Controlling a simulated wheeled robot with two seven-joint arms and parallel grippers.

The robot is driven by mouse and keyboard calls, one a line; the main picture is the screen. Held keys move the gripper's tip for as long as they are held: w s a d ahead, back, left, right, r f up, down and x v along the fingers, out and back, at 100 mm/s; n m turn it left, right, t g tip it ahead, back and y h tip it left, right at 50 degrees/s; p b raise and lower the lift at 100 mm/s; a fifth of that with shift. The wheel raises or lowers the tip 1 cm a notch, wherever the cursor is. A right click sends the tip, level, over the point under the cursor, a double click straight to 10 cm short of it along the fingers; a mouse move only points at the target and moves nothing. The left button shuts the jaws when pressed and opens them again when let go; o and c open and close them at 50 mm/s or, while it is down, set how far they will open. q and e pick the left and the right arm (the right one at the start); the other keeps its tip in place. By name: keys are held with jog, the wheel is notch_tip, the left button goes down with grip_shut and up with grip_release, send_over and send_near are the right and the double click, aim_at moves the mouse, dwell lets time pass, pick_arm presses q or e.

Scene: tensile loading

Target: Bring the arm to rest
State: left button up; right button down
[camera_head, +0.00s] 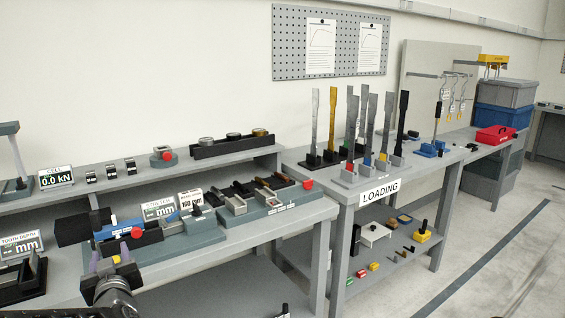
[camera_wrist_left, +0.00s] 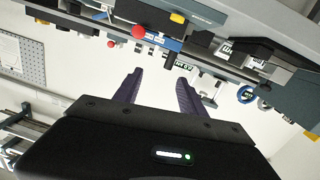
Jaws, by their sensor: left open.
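My left gripper (camera_head: 109,252) shows at the lower left of the head view, in front of the bench with the instruments. Its two purple-grey fingers stand apart with nothing between them. In the left wrist view the same gripper (camera_wrist_left: 159,82) points toward the bench equipment, its fingers spread and empty. Whether a fingertip touches the blue-and-black device (camera_head: 128,236) behind it cannot be told. My right gripper is not in view.
The grey bench (camera_head: 262,238) carries a fixture with a red knob (camera_head: 308,185) and several displays. The loading table (camera_head: 345,190) holds upright specimens. A red box (camera_head: 494,134) and blue bins (camera_head: 502,117) are farther right. Floor on the right is clear.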

pick_arm(q)
jog(key=s+d+f+m+g+h+p, duration=0.1)
jog(key=s+d+f+g+h, duration=0.15)
jog(key=d+f, duration=0.55)
jog(key=s+d+f+m+g+h, duration=0.15)
jog(key=d+f+h, duration=0.25)
jog(key=d+f, duration=0.5)
jog(key=s+d+f+m+g+h+p, duration=0.15)
jog(key=d+f+h, duration=0.3)
jog(key=f, duration=0.65)
jog(key=s+d+f+g+h, duration=0.1)
jog(key=s+d+f, duration=0.3)
jog(key=s, duration=0.4)
jog(key=s+d+f+m+g+p, duration=0.1)
jog(key=s+d+f+g, duration=0.3)
jog(key=s, duration=0.5)
jog(key=s+d+f+m+g+h+p, duration=0.1)
jog(key=s+d+f+g, duration=0.2)
jog(key=s+d+f, duration=0.3)
jog(key=s, duration=0.3)
jog(key=shift+h, duration=0.3)
